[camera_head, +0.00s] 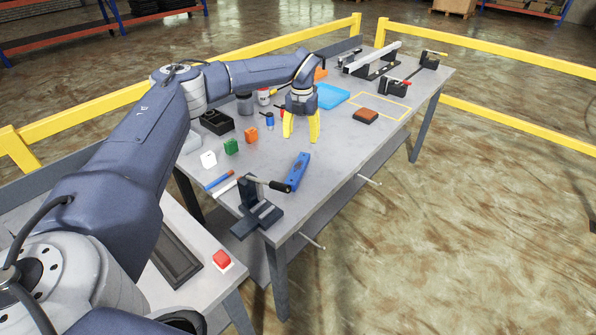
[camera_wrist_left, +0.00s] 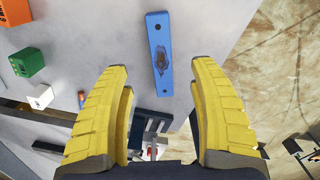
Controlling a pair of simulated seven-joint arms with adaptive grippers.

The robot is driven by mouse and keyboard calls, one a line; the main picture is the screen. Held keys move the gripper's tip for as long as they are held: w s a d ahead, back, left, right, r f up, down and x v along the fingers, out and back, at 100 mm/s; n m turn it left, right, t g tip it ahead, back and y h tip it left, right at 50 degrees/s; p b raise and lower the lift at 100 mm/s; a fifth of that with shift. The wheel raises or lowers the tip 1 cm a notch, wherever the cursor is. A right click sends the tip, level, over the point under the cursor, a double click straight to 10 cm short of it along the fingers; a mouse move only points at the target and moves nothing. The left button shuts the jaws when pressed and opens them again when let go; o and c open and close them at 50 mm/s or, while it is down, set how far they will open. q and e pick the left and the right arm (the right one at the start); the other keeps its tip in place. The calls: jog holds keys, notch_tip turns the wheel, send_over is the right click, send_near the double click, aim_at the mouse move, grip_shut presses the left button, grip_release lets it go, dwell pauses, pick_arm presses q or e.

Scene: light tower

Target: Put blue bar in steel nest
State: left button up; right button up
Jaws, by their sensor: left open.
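The blue bar (camera_head: 298,172) lies flat on the grey table near its front edge. In the left wrist view the bar (camera_wrist_left: 159,54) shows a hole near each end and a dark smudge at its middle. My left gripper (camera_head: 301,138) has yellow fingers, open and empty, pointing down above the table behind the bar. In the left wrist view the bar lies beyond the open fingers (camera_wrist_left: 160,70), roughly in line with their gap. A dark grey metal fixture (camera_head: 258,212) with a black-handled lever stands at the near corner; I cannot tell if this is the steel nest. My right gripper is not in view.
White (camera_head: 208,159), green (camera_head: 231,147) and orange (camera_head: 251,135) cubes stand left of the bar. A blue tray (camera_head: 331,96), a brown block (camera_head: 366,116) and a clamp rail (camera_head: 372,62) are farther back. Bare tabletop (camera_head: 345,145) lies right of the gripper.

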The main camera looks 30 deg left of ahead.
aim_at(301, 161)
pick_arm(q)
jog(key=shift+f, duration=5.95)
grip_shut()
